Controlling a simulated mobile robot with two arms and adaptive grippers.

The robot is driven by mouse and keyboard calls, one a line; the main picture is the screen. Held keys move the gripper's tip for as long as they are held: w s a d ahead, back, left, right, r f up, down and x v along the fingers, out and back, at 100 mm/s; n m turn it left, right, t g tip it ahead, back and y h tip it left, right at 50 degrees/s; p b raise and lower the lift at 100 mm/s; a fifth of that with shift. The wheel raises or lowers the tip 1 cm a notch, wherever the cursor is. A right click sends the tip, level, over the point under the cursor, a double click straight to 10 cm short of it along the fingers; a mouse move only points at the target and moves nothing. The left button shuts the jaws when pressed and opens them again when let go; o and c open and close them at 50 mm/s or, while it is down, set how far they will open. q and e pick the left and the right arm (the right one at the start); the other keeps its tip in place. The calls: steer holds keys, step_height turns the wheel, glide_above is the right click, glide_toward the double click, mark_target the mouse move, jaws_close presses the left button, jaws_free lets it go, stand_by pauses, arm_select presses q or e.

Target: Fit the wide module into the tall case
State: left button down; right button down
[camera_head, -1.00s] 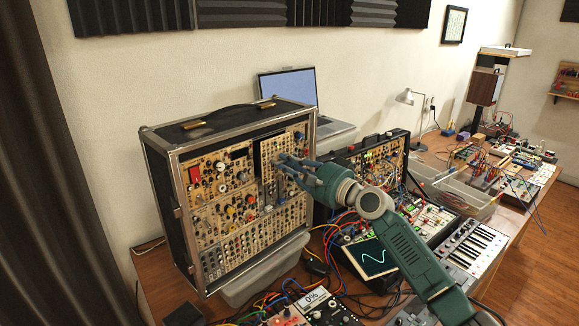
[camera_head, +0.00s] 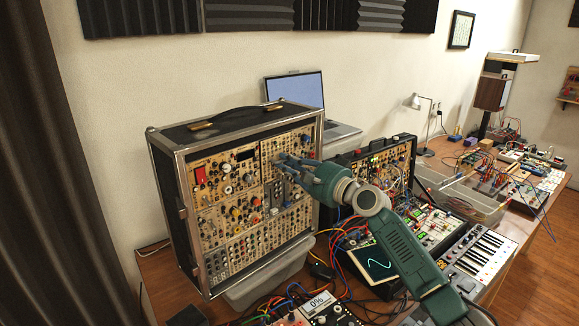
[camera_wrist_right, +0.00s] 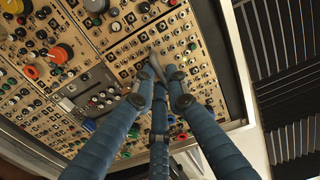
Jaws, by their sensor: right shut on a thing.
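The tall case (camera_head: 227,122) stands upright at the left of the table, its front packed with tan panels of knobs and jacks. My right gripper (camera_head: 280,164) is at the upper right of that front, shut on the wide module (camera_head: 284,144). The module is a tan panel that looks about level with its neighbours; a thin dark line shows at its left edge. In the right wrist view the fingertips (camera_wrist_right: 152,62) are on the module's face (camera_wrist_right: 160,38). The fingers hide part of the module, and I cannot tell whether it is fully seated. My left gripper is out of view.
A grey bin (camera_head: 268,281) sits under the tall case. A smaller black case (camera_head: 372,158) with cables stands to the right, near my arm. A laptop (camera_head: 296,92) is behind. A keyboard (camera_head: 482,250) and a screen device (camera_head: 372,262) lie in front.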

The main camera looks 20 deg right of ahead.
steer(key=shift+w+a, duration=0.15)
steer(key=shift+w, duration=0.15)
steer(key=c, duration=1.7)
jaws_free()
steer(key=shift+r, duration=0.1)
steer(key=shift+o, duration=0.2)
steer(key=shift+s, duration=0.2)
steer(key=v, duration=1.1)
steer(key=shift+s, duration=0.35)
